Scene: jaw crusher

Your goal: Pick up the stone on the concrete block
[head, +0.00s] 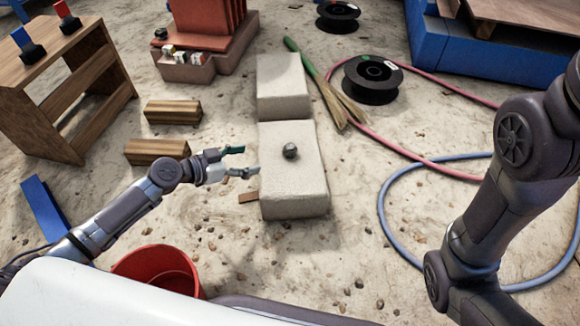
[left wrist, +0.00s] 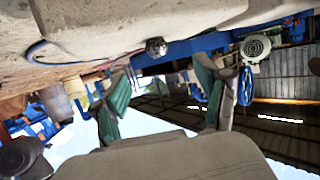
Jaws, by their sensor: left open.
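In the left wrist view, the picture is upside down; the stone (left wrist: 156,47) shows at the top middle, beyond and between the open fingers (left wrist: 160,90). My right arm shows at the right of the head view, but its gripper is out of the picture.
A second concrete block (head: 283,88) stands behind the first. A broom (head: 325,90), a black spool (head: 372,80) and pink and blue hoses (head: 385,200) lie to the right. A red bucket (head: 160,268) and wooden beams (head: 157,151) are to the left. Gravel is scattered in front.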

